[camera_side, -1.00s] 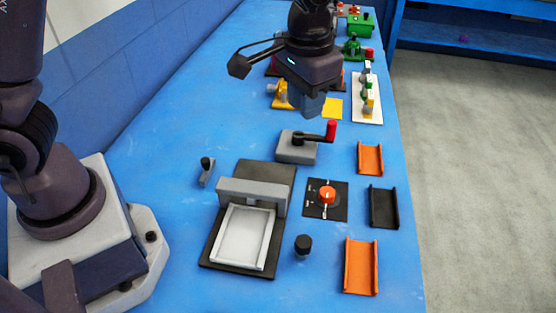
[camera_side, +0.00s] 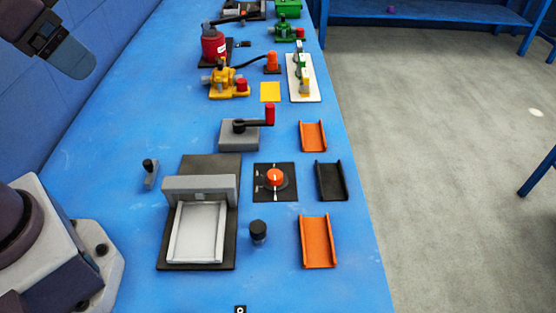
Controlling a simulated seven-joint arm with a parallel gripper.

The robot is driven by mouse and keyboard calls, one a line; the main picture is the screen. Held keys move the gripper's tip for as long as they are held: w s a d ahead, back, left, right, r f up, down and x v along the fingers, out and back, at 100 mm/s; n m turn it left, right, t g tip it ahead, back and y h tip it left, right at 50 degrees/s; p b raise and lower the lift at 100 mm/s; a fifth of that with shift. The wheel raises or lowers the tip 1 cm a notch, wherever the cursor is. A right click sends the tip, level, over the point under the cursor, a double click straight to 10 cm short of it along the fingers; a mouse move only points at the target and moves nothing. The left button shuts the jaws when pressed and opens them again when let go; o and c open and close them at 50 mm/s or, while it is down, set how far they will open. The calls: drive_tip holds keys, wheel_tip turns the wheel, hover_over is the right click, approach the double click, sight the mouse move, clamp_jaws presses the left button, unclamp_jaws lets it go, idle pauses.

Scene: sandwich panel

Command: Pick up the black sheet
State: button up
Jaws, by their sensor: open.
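The black sheet (camera_side: 331,181) is a small dark channel-shaped piece with raised long sides. It lies on the blue table at the right, between two orange sheets of like shape, and nothing touches it. My gripper (camera_side: 77,64) is at the upper left of the side view, high and far from the black sheet. Only its dark body and blue-grey end show. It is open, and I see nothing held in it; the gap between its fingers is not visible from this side.
One orange sheet (camera_side: 313,136) lies behind the black sheet and another orange sheet (camera_side: 318,241) in front. Left of it are an orange knob (camera_side: 275,177) on a black plate, a black knob (camera_side: 258,231) and a grey press (camera_side: 199,187). A red-handled lever block (camera_side: 240,134) stands behind.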

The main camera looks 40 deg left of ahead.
drive_tip(key=shift+o, duration=1)
